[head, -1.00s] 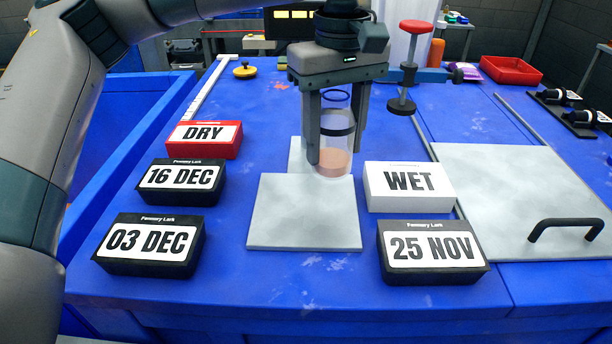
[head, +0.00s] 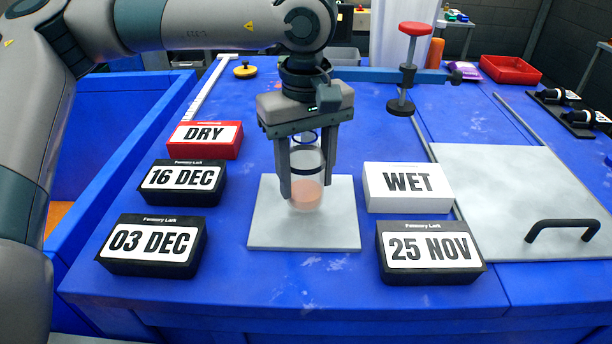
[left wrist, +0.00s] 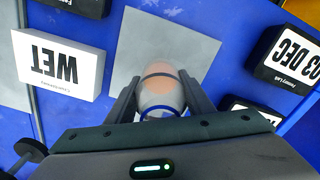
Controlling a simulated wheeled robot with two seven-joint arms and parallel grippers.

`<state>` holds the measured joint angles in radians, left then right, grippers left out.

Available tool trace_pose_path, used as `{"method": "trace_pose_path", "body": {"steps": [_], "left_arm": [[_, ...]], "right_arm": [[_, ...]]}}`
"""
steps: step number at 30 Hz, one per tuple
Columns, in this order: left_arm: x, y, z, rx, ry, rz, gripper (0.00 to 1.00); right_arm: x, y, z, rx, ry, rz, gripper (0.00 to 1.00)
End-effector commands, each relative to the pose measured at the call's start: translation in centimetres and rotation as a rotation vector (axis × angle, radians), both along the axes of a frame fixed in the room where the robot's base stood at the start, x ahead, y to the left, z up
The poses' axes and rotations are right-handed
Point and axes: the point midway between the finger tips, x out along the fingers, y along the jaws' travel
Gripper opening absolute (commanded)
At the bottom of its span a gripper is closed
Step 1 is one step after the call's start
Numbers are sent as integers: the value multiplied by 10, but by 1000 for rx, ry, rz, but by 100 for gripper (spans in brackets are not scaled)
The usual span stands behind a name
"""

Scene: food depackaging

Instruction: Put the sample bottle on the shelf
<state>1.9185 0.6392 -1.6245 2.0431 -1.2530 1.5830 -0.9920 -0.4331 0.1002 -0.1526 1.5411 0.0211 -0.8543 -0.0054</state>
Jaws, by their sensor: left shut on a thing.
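The sample bottle (head: 306,192) is clear, with a dark band, a blue ring at its top and pinkish contents at the bottom. It is upright between the fingers of my left gripper (head: 304,190), which is shut on it. Bottle and gripper are over the pale square plate (head: 335,236) in the middle of the blue table; I cannot tell whether the bottle touches the plate. In the left wrist view the bottle (left wrist: 161,92) sits between both fingers, with the plate (left wrist: 140,40) beyond. No shelf is clearly identifiable. My right gripper is not in view.
Left of the plate stand the red DRY block (head: 204,139), the 16 DEC block (head: 181,183) and the 03 DEC block (head: 151,246). Right of it stand the white WET block (head: 408,187) and the 25 NOV block (head: 430,253). A handled panel (head: 520,190) lies at the right.

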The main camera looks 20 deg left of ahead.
Motion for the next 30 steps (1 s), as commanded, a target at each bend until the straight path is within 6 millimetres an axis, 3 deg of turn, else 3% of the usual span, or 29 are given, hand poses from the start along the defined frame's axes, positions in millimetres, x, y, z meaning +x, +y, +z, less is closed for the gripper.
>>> {"method": "trace_pose_path", "body": {"steps": [6,20,21,23,30], "left_arm": [[0,0,-11,-1,1,0,23],[0,0,-14,-1,0,0,23],[0,0,-13,-1,0,0,55],[0,0,-13,-1,0,0,66],[0,0,-13,-1,0,0,66]], "right_arm": [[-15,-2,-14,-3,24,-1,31],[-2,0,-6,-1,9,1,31],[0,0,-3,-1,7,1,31],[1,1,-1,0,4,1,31],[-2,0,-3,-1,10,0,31]]}}
